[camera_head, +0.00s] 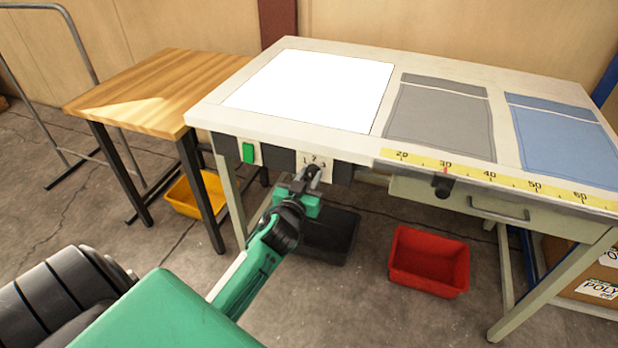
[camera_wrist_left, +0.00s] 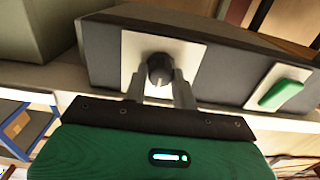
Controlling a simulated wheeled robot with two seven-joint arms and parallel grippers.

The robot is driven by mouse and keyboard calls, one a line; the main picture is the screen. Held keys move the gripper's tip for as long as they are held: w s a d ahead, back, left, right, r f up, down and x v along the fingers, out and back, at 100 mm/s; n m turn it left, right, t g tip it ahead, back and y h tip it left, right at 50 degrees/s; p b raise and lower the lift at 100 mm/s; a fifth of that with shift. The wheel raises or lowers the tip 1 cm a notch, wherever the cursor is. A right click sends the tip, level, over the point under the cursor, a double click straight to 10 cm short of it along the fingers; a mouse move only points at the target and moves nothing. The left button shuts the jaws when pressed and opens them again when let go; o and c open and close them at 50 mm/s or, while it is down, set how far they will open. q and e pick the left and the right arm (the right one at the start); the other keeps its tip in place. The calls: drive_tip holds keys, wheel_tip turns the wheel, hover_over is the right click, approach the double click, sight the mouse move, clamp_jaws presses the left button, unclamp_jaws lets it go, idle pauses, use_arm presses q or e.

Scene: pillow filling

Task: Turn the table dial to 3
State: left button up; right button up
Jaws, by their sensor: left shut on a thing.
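The table dial is a small dark knob on a white plate (camera_head: 326,166) marked 1, 2, 3, on the table's front panel. In the head view my left gripper (camera_head: 308,178) reaches up to it and covers most of the knob. In the left wrist view the dark knob (camera_wrist_left: 160,69) sits between the two grey fingers of my left gripper (camera_wrist_left: 161,84), which is shut on it. Which number the knob points at cannot be told. My right gripper is not in view.
A green button (camera_head: 248,152) is left of the dial; it also shows in the left wrist view (camera_wrist_left: 279,95). The table (camera_head: 420,62) holds a white panel, grey cloth and blue cloth. A yellow ruler (camera_head: 510,182) runs along its front edge. Red (camera_head: 428,262) and black bins stand below.

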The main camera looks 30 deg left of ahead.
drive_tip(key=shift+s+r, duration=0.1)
use_arm(q)
drive_tip(key=shift+m, duration=0.3)
drive_tip(key=shift+p, duration=0.4)
drive_tip(key=m+p, duration=0.3)
drive_tip(key=m, duration=0.3)
drive_tip(key=shift+d+m+p, duration=0.1)
drive_tip(key=shift+m+p, duration=0.2)
drive_tip(key=shift+m, duration=0.1)
drive_tip(key=shift+m+p, duration=0.45)
drive_tip(key=shift+m, duration=0.95)
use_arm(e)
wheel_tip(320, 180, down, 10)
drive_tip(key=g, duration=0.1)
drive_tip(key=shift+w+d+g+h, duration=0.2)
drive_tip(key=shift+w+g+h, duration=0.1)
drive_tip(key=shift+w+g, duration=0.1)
use_arm(q)
drive_tip(key=o, duration=1)
